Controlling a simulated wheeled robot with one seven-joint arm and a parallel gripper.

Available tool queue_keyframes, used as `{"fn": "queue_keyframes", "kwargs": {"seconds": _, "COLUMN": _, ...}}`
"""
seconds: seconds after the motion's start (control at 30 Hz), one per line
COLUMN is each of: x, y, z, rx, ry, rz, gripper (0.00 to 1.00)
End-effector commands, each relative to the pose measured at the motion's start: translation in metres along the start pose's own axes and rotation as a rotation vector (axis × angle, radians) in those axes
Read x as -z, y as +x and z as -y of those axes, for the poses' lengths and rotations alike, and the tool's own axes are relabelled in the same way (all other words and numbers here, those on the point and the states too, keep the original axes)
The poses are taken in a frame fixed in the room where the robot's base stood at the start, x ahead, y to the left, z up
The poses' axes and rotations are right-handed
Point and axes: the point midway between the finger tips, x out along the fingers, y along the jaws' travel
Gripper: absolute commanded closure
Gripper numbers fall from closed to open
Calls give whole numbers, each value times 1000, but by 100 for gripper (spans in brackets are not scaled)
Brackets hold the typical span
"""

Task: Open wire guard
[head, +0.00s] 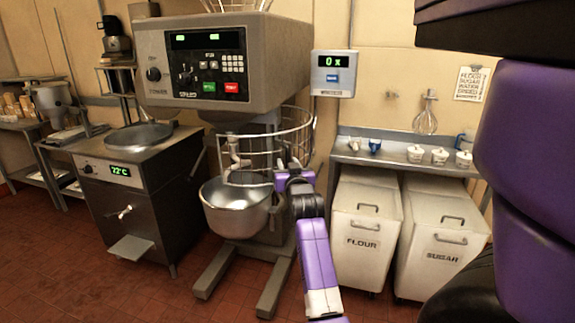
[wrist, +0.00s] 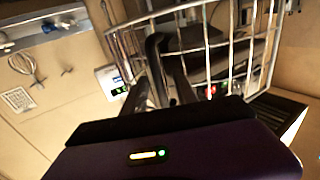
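The wire guard (head: 262,136) is a cage of curved metal bars under the mixer's head, above the steel bowl (head: 236,207). In the wrist view the guard's bars (wrist: 235,48) fill the top middle, with a dark curved handle-like bar (wrist: 154,46) in front of them. My gripper (head: 284,178) is at the guard's lower front, on the bowl's right side. In the wrist view the two grey fingers of my gripper (wrist: 162,88) lie either side of the dark bar's lower part. I cannot tell whether they press on it.
The mixer head (head: 210,62) with its control panel overhangs the guard. A small display box (head: 333,74) is on the wall to the right. Flour (head: 366,225) and sugar (head: 440,240) bins stand under a metal shelf at right. A heated unit (head: 125,195) stands at left.

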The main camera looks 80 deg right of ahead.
Motion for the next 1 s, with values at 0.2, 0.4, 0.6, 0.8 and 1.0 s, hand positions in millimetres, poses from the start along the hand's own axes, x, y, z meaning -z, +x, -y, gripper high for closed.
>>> {"fn": "queue_keyframes", "kwargs": {"seconds": 0.2, "x": -3, "y": -32, "z": 1, "rx": 2, "ry": -2, "rz": -1, "gripper": 66}}
{"fn": "queue_keyframes", "kwargs": {"seconds": 0.4, "x": -3, "y": -60, "z": 0, "rx": 1, "ry": -1, "rz": 0, "gripper": 66}}
{"fn": "queue_keyframes", "kwargs": {"seconds": 0.6, "x": -1, "y": -72, "z": -1, "rx": 0, "ry": 0, "rz": -1, "gripper": 66}}
{"fn": "queue_keyframes", "kwargs": {"seconds": 0.8, "x": 0, "y": -72, "z": -1, "rx": -1, "ry": 0, "rz": 0, "gripper": 66}}
{"fn": "queue_keyframes", "kwargs": {"seconds": 1.0, "x": 0, "y": -72, "z": -1, "rx": -1, "ry": 0, "rz": 0, "gripper": 66}}
